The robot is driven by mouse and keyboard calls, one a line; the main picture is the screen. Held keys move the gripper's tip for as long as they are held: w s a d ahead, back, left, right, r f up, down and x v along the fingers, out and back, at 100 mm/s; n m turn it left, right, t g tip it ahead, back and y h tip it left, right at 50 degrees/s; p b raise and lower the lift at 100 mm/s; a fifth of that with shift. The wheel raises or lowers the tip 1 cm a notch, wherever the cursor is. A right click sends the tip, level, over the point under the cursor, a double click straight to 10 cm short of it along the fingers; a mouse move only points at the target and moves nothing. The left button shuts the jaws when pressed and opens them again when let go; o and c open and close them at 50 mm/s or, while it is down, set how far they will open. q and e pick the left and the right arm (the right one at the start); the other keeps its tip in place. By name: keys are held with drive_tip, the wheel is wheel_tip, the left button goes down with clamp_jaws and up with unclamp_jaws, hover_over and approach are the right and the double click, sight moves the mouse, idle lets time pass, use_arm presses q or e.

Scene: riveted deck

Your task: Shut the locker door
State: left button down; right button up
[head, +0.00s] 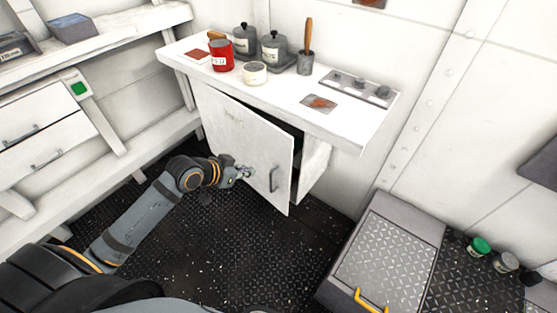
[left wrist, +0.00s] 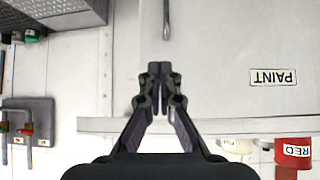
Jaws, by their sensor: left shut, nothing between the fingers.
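The white locker door (head: 238,145) stands ajar under the worktop, with a dark gap along its top and right edge. A grey vertical handle (head: 274,180) is near its right edge. The locker's side panel (head: 314,165) shows to the right of the gap. My left gripper (head: 248,172) is shut and empty, in front of the door's outer face, left of the handle; I cannot tell whether it touches. The left wrist view shows the closed fingers (left wrist: 160,72), the door face (left wrist: 220,45) with its PAINT label and part of the handle (left wrist: 166,20). My right gripper is not in view.
The worktop (head: 340,125) above holds a red can (head: 221,56), grey canisters and a brush pot. A metal-topped chest (head: 388,245) stands on the floor at right, with small jars beyond it. Drawers (head: 40,135) stand at left. Dark floor (head: 240,240) before the door is clear.

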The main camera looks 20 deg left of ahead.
use_arm(q)
drive_tip(key=b, duration=0.2)
approach(281, 164)
drive_tip(key=x, duration=0.5)
drive_tip(key=shift+a+f, duration=0.1)
drive_tip(key=shift+f, duration=0.4)
drive_tip(key=shift+w, duration=0.35)
